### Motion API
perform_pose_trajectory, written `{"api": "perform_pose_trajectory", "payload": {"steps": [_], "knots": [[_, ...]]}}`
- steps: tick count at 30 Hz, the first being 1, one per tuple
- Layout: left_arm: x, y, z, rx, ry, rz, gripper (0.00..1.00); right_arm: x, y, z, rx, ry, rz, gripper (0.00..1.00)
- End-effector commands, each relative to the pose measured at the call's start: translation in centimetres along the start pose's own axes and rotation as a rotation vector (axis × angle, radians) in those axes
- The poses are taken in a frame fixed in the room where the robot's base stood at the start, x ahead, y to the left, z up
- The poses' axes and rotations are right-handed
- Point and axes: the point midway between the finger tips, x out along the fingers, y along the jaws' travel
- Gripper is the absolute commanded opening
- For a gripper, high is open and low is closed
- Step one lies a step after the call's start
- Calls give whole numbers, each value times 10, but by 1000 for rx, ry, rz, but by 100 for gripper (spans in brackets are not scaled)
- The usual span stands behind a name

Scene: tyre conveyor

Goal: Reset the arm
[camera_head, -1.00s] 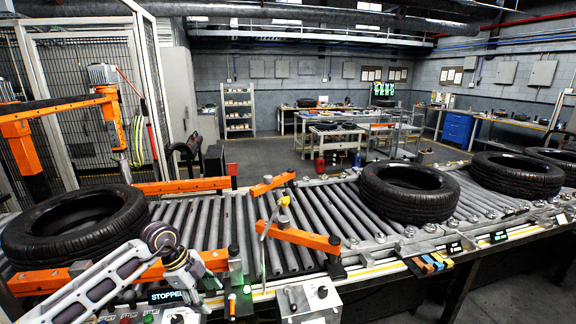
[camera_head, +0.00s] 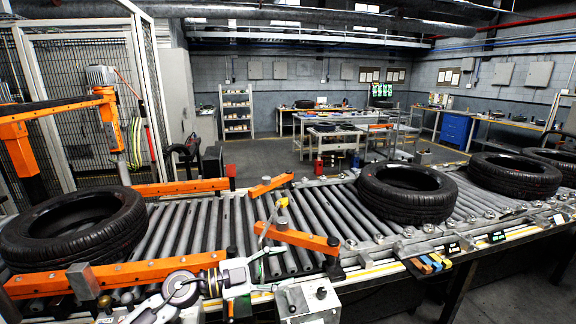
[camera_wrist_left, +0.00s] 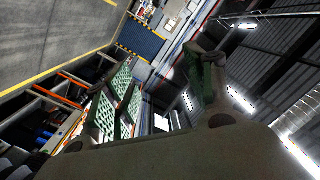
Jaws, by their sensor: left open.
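My left arm comes in at the bottom of the head view, over the front edge of the conveyor (camera_head: 205,232). My left gripper (camera_head: 268,262) is seen small and side-on there, pointing right, in front of the orange guide bar. No tyre is near its fingers. In the left wrist view the open gripper (camera_wrist_left: 160,85) holds nothing. That view is tilted, with roof, floor and racks beyond. My right gripper does not show.
A tyre (camera_head: 75,225) lies at the left end of the rollers. Another tyre (camera_head: 408,192) and more lie to the right. An orange guide bar (camera_head: 298,238) and a control box (camera_head: 312,298) are close to my gripper. Bare rollers lie between the tyres.

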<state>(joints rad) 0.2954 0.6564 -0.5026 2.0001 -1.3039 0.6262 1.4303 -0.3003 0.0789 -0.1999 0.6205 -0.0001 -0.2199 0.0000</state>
Motion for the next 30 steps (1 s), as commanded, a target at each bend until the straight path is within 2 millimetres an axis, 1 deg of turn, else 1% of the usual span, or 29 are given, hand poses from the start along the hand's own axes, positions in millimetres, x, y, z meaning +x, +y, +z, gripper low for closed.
{"api": "perform_pose_trajectory", "payload": {"steps": [1, 6, 10, 14, 18, 22, 25, 30], "knots": [[1, -4, -6, -8, 21, -49, 55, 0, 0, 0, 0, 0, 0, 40], [-2, -26, -20, -30, 64, -227, 55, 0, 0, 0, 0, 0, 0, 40], [-10, -42, -24, -57, 72, -363, 55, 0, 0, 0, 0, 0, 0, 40], [-22, -58, -23, -91, 59, -497, 55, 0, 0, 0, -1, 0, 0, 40], [-38, -70, -15, -137, 22, -634, 55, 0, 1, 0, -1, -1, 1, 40], [-56, -78, -4, -185, -32, -750, 55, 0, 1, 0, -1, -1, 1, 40], [-71, -80, 8, -228, -85, -832, 55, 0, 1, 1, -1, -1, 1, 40], [-97, -77, 32, -308, -200, -951, 55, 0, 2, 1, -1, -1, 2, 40]]}}
